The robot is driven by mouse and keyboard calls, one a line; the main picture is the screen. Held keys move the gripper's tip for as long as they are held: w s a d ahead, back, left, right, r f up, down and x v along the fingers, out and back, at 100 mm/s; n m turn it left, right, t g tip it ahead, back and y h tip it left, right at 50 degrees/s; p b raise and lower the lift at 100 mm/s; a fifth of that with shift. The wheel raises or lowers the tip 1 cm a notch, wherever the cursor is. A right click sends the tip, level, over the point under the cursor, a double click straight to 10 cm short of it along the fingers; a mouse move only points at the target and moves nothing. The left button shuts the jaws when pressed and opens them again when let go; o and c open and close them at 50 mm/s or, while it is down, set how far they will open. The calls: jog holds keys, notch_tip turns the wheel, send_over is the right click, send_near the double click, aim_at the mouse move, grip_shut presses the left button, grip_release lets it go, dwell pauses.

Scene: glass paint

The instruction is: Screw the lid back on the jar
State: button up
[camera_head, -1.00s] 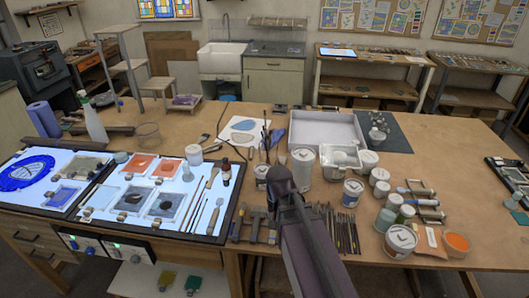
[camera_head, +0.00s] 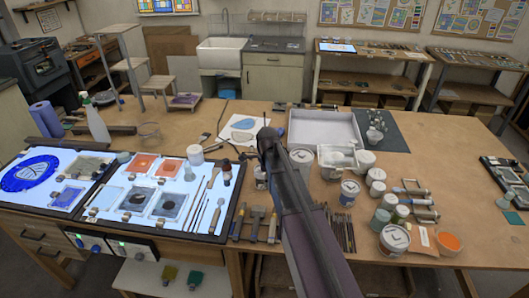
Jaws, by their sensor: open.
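Several jars and tins stand on the wooden table, and I cannot tell for sure which one is the task's jar. An orange-topped round container (camera_head: 448,242) sits at the front right and looks uncovered. Beside it is a white-topped jar (camera_head: 395,239) with a dark mark. A white jar (camera_head: 195,155) stands at the back edge of the light table. No loose lid can be made out clearly. My gripper (camera_head: 268,138) is over the middle of the table, left of a tall white tin (camera_head: 301,160). It is open and no held object shows. My arm hides the table behind it.
A grey tray (camera_head: 325,121) lies behind the tins. A lit panel (camera_head: 118,226) with glass pieces fills the left.

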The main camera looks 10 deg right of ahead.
jog(key=w+r+m+p, duration=0.1)
jog(key=w+m, duration=0.2)
jog(key=w+r+m, duration=0.1)
jog(key=w+m, duration=0.2)
jog(key=w+r+m+p, duration=0.1)
jog(key=w+m, duration=0.2)
jog(key=m, duration=0.1)
jog(key=shift+p, duration=0.3)
jog(key=shift+w+r+m, duration=0.15)
jog(key=shift+w+m, duration=0.55)
jog(key=shift+m, duration=0.3)
jog(key=shift+n, duration=0.3)
